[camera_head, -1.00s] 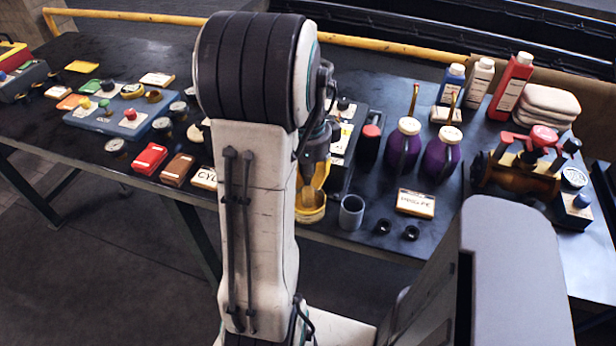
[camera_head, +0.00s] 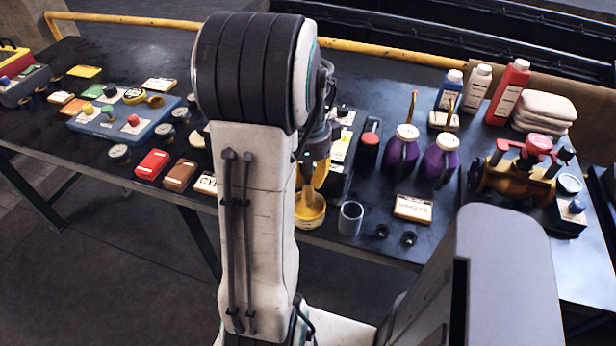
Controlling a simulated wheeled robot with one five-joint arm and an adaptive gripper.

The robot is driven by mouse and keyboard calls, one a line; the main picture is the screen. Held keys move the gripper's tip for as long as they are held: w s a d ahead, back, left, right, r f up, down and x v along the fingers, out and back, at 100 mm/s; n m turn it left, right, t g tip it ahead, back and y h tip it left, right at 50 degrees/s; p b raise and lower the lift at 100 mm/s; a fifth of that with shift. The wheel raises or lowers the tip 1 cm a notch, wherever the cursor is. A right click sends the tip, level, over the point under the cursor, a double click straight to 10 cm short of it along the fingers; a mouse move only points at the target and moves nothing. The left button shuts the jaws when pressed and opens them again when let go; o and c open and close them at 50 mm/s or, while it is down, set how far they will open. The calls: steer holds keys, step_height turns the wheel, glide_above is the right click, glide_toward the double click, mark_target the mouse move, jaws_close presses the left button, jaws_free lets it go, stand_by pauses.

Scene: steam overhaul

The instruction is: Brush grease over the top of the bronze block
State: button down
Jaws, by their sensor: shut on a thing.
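My gripper (camera_head: 318,168) points down just right of my pale arm link, which hides much of it. It is shut on a slim yellow thing (camera_head: 321,174), mostly hidden; I cannot tell whether this is the brush. Directly below, a round yellow pot (camera_head: 310,213) stands at the table's front edge, and the held thing's lower end appears at or above its mouth. A bronze-coloured body with red handwheels (camera_head: 515,184) stands at the right of the table; I cannot tell whether it is the bronze block.
A grey cup (camera_head: 350,218), two small black rings (camera_head: 396,236) and a labelled box (camera_head: 413,208) lie right of the pot. Purple jugs (camera_head: 440,160) and tall bottles (camera_head: 508,92) stand behind. A blue panel (camera_head: 125,120) and small boxes lie left. A yellow rail (camera_head: 400,48) runs behind the table.

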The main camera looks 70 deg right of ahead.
steer(key=shift+r+p, duration=1.6)
steer(key=shift+r, duration=0.6)
